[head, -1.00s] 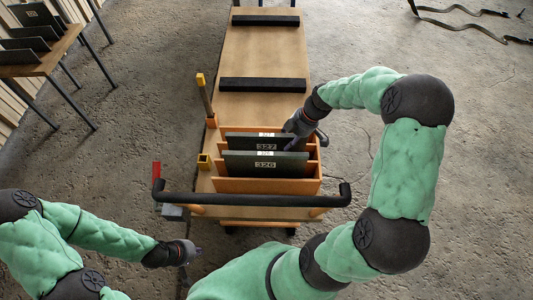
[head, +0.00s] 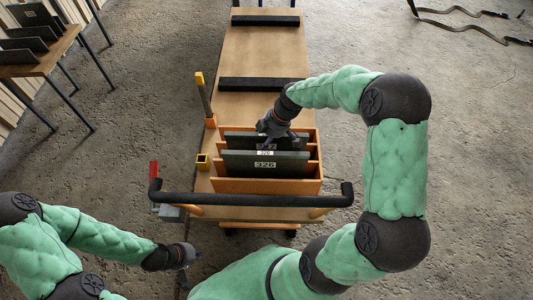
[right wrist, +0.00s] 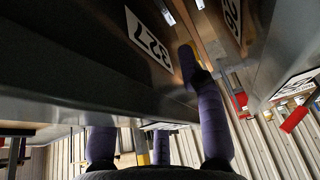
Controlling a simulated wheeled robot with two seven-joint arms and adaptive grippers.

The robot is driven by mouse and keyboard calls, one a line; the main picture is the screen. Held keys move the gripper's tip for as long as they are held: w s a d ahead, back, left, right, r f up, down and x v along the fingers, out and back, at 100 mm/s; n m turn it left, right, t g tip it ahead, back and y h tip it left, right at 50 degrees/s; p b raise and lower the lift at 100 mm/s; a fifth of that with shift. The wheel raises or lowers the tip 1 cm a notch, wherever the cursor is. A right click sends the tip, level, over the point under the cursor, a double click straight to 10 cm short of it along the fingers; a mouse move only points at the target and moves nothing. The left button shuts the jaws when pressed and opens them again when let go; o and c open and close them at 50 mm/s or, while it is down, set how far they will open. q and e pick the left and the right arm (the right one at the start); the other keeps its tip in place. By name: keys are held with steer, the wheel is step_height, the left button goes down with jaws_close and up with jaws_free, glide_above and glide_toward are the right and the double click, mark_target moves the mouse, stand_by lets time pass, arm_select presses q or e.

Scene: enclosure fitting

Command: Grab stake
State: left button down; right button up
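The stake (head: 204,95) is a brown post with a yellow top, standing slightly tilted in an orange holder at the cart's left edge. My right gripper (head: 268,132) is over the rear panel marked 327 (head: 238,140), to the right of the stake and apart from it. In the right wrist view its purple fingers (right wrist: 160,135) are spread apart, with the 327 panel (right wrist: 85,65) close in front and hiding some fingertips. My left gripper (head: 191,254) is low at the left, outside the cart handle; its fingers are too small to read.
The cart (head: 260,55) carries black strips and an orange slotted rack (head: 270,186) with panels, including panel 326 (head: 240,163). A yellow square socket (head: 203,162) sits left of the rack. A black handle (head: 250,200) crosses the near end. A table (head: 50,60) stands far left.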

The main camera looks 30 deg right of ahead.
jaws_close()
